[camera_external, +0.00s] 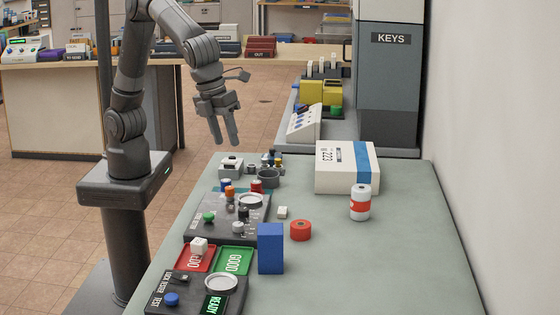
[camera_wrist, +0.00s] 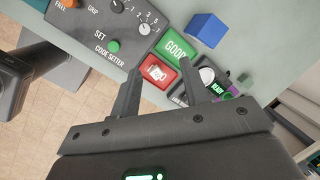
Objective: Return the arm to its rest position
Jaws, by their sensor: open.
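My gripper (camera_external: 221,132) hangs in the air beside the left edge of the green table (camera_external: 400,270), with its fingers pointing down. Its two fingers stand apart with nothing between them; they also show in the wrist view (camera_wrist: 160,92). My arm reaches from its column at the left of the external view, bent over at the top. In the wrist view the red tray with a white block on it lies beyond the fingers, apart from them.
On the table are a code setter panel (camera_external: 225,228), a green GOOD tray (camera_external: 235,261), a blue block (camera_external: 271,248), a red tape roll (camera_external: 300,230), a white box (camera_external: 337,179) and a white-and-red bottle (camera_external: 360,203). A KEYS cabinet (camera_external: 390,85) stands behind. Open floor lies left of the table.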

